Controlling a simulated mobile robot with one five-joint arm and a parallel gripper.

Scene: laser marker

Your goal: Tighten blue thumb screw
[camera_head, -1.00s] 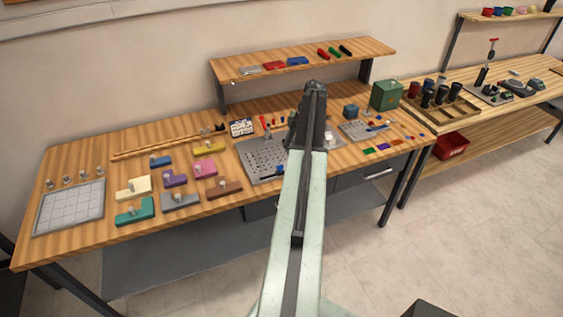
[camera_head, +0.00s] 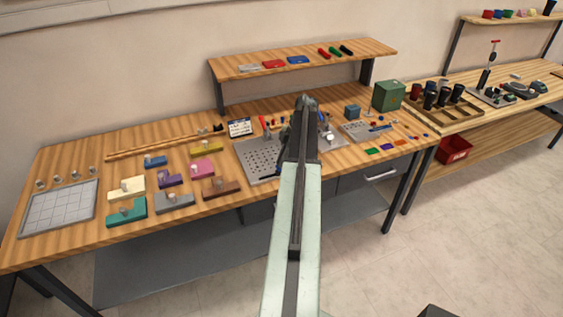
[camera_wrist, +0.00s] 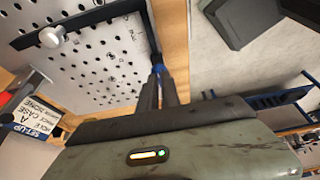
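The blue thumb screw (camera_wrist: 158,68) shows as a small blue part at my fingertips in the wrist view, close to the edge of a grey perforated plate. My gripper (camera_wrist: 159,76) has its two dark fingers close together, pointing at the plate, with the blue part at or between their tips. I cannot tell whether they press on it. In the head view my arm hides the gripper and the screw. The perforated plate (camera_head: 257,160) lies on the wooden bench. A black bar with a silver knob (camera_wrist: 50,36) lies across the plate in the wrist view.
A white set-up card (camera_head: 240,127) stands behind the plate. Colored blocks with knobs, such as a teal one (camera_head: 126,213), lie to the left. A green box (camera_head: 388,96) and a smaller plate (camera_head: 357,132) are to the right. A shelf (camera_head: 320,60) rises behind.

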